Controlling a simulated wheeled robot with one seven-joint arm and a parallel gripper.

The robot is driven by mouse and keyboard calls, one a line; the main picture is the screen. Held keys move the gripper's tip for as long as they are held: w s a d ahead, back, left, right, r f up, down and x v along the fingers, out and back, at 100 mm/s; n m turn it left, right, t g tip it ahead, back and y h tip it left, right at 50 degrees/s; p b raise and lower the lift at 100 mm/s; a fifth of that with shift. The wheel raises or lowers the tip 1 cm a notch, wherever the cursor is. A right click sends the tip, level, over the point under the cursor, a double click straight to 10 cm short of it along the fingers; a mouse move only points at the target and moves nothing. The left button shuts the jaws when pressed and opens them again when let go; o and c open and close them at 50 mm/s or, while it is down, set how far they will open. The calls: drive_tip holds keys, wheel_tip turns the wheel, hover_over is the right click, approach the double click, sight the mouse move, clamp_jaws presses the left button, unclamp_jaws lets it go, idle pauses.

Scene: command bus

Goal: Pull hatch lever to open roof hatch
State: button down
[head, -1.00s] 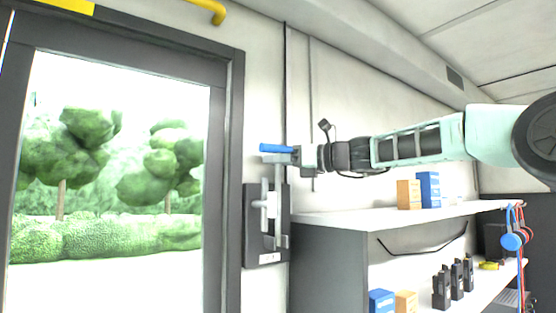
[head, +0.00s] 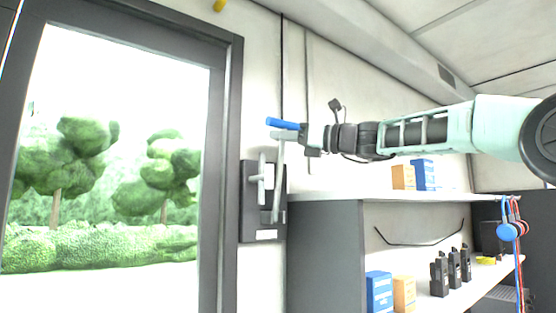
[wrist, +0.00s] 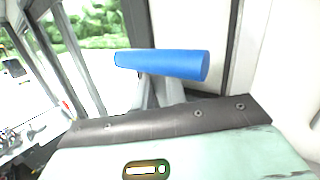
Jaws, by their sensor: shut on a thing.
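The hatch lever (head: 278,180) is a grey arm on a dark wall plate (head: 249,222), with a blue handle (head: 283,124) at its top. It stands upright, leaning slightly to the right. My gripper (head: 301,134) reaches in from the right and is shut on the lever at its top end, by the blue handle. In the wrist view the blue handle (wrist: 165,64) lies across the picture just beyond the gripper's edge, with the grey lever arm below it. The fingertips are mostly hidden. The roof hatch is not clearly visible.
A dark-framed window or door (head: 228,150) is left of the lever. A white shelf (head: 380,197) with blue and orange boxes stands right of it, below my arm. Several black radios (head: 454,266) and a hanging blue headset (head: 508,231) are farther right.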

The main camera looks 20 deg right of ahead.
drive_tip(key=s+d+f+n+y+b, duration=0.2)
drive_tip(key=s+b, duration=0.5)
drive_tip(key=b, duration=0.9)
drive_tip(key=shift+d+f+n+t+y, duration=0.15)
drive_tip(key=shift+f+n+t+y, duration=0.3)
drive_tip(key=shift+f, duration=0.25)
drive_tip(key=shift+s, duration=0.1)
drive_tip(key=c, duration=1.5)
unclamp_jaws()
drive_tip(key=shift+d, duration=0.1)
drive_tip(key=s+d+b, duration=0.2)
drive_tip(key=s+d, duration=0.1)
drive_tip(key=d, duration=0.1)
drive_tip(key=s+d+f+b, duration=0.1)
drive_tip(key=s+d+b, duration=0.1)
drive_tip(key=d, duration=0.3)
drive_tip(key=s+d+b, duration=0.2)
drive_tip(key=s+d, duration=0.2)
drive_tip(key=shift+s+d+f, duration=0.25)
drive_tip(key=shift+s+f, duration=0.05)
drive_tip(key=shift+f, duration=0.1)
